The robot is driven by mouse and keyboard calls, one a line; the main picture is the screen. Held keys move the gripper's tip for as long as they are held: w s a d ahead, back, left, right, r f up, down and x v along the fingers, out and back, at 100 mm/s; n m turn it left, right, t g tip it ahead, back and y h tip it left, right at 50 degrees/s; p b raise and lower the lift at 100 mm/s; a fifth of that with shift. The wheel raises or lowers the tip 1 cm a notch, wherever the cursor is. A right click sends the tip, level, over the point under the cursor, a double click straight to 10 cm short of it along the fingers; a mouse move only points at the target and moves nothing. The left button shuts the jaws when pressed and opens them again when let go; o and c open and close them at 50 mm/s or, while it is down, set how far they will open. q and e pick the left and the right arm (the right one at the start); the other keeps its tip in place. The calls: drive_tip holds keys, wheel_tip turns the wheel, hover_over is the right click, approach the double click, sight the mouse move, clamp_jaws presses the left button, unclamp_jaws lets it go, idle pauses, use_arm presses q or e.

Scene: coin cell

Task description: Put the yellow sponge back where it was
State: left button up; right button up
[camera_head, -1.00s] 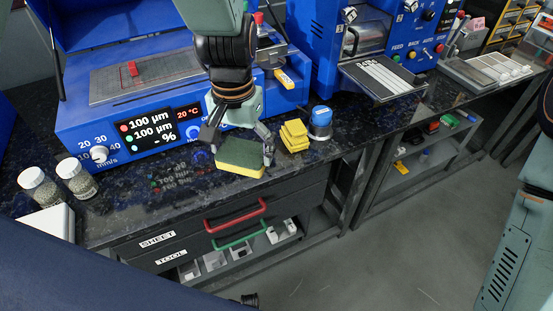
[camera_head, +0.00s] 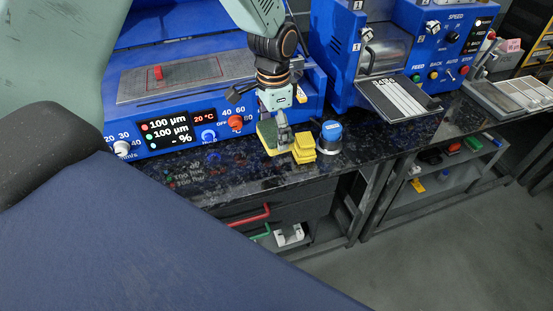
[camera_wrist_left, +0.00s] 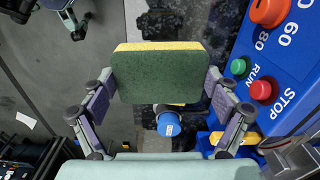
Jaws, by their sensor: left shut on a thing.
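The yellow sponge (camera_head: 268,139) has a dark green scouring side. My left gripper (camera_head: 281,132) is shut on it, over the dark bench top. In the left wrist view the sponge (camera_wrist_left: 158,76) sits between the two fingers of my left gripper (camera_wrist_left: 160,88), its green face toward the camera and its yellow layer along the top edge. I cannot tell whether it touches the bench. A stack of yellow pieces (camera_head: 303,149) stands just right of it. A part that looks like my right gripper (camera_wrist_left: 72,18) is cut off at the top left of the wrist view.
A blue-capped jar (camera_head: 330,135) stands right of the yellow stack. A blue machine with a display (camera_head: 172,128) stands behind the sponge. A red drawer handle (camera_head: 250,216) sticks out below the edge.

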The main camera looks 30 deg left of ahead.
use_arm(q)
drive_tip(key=a, duration=0.2)
drive_tip(key=shift+s+a+f+m, duration=0.1)
drive_tip(key=shift+a+f+m, duration=0.05)
drive_tip(key=shift+a+m, duration=0.25)
hover_over(268, 164)
wheel_tip(268, 164, down, 6)
drive_tip(key=shift+r+b, duration=0.25)
drive_tip(key=shift+b, duration=0.05)
drive_tip(key=shift+a+f, duration=0.2)
drive_tip(key=shift+f, duration=0.35)
drive_tip(key=shift+s+f, duration=0.1)
drive_tip(key=shift+f, duration=0.25)
wheel_tip(268, 164, down, 2)
drive_tip(key=shift+s+d+f, duration=0.1)
drive_tip(key=shift+w+d+f, duration=0.1)
drive_tip(key=shift+w+f, duration=0.15)
drive_tip(key=shift+w, duration=0.05)
drive_tip(key=shift+s+f+b, duration=0.15)
drive_tip(key=shift+s+b, duration=0.05)
drive_tip(key=shift+b, duration=0.15)
drive_tip(key=o, duration=0.9)
drive_tip(key=shift+c, duration=0.2)
drive_tip(key=shift+o, duration=0.2)
drive_tip(key=shift+w, duration=0.15)
use_arm(e)
drive_tip(key=shift+a+f, duration=0.25)
drive_tip(key=shift+f, duration=0.25)
